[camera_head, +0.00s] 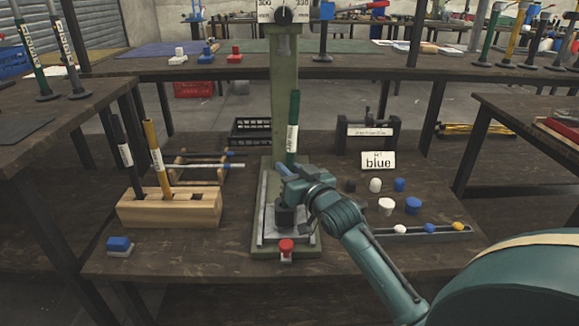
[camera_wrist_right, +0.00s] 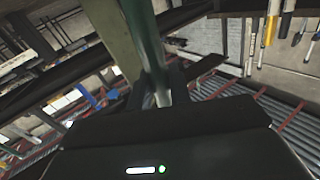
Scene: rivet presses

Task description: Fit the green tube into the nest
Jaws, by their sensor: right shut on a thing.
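The green tube (camera_head: 294,120), with a white label, stands roughly upright in front of the press column. My right gripper (camera_head: 287,172) is shut around its lower part, above the press base. In the right wrist view the tube (camera_wrist_right: 150,45) rises between the two dark fingers (camera_wrist_right: 160,88). A dark block (camera_head: 286,217) on the press base, which looks like the nest, sits just below the gripper. The gripper hides the tube's lower end, so I cannot tell whether it is in the nest. My left gripper is not in view.
The pale green press column (camera_head: 284,75) stands behind the tube. A red button (camera_head: 287,248) is at the front of the base. A wooden rack (camera_head: 170,210) with black and yellow tubes stands left. A "blue" sign (camera_head: 378,161), loose caps and a tray (camera_head: 420,232) lie right.

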